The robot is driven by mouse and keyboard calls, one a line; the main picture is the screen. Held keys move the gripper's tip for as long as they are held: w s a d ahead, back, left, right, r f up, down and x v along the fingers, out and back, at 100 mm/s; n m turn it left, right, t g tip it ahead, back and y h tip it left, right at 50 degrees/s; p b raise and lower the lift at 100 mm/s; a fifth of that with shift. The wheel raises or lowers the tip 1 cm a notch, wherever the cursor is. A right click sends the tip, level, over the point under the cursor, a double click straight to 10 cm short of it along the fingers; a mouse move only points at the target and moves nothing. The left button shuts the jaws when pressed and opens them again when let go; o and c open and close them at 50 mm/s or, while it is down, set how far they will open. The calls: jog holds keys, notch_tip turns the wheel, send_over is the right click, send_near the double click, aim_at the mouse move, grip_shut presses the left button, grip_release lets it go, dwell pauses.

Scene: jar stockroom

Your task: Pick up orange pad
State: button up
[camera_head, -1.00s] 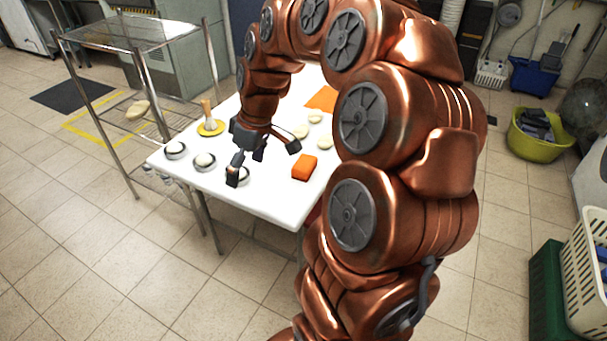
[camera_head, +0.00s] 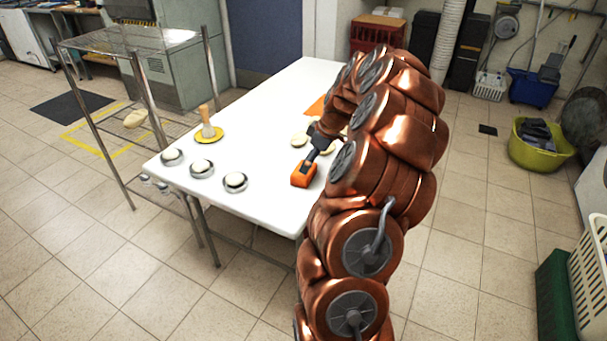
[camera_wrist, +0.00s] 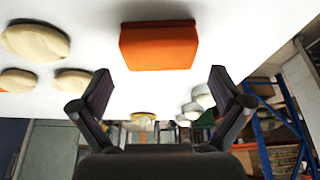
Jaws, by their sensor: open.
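The orange pad (camera_head: 303,174) is a small thick block on the white table, near its right front edge. In the wrist view the pad (camera_wrist: 158,46) lies centred ahead of the fingertips, with a gap showing between them and it. My gripper (camera_wrist: 160,77) is open and empty, one finger on each side of the pad's line. In the head view my gripper (camera_head: 313,153) is just behind and above the pad, partly hidden by my arm. I cannot tell there whether it touches the pad.
Round pale pieces (camera_wrist: 36,42) lie beside the pad. A flat orange sheet (camera_head: 316,107) lies farther back on the white table (camera_head: 250,135). Several silver-rimmed jars (camera_head: 202,168) and a brush on a yellow dish (camera_head: 209,135) stand left. A wire rack (camera_head: 135,42) adjoins the table.

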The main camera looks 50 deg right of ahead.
aim_at(297, 179)
jog(key=shift+p+x, duration=0.45)
jog(key=shift+x, duration=2.15)
jog(key=c, duration=0.8)
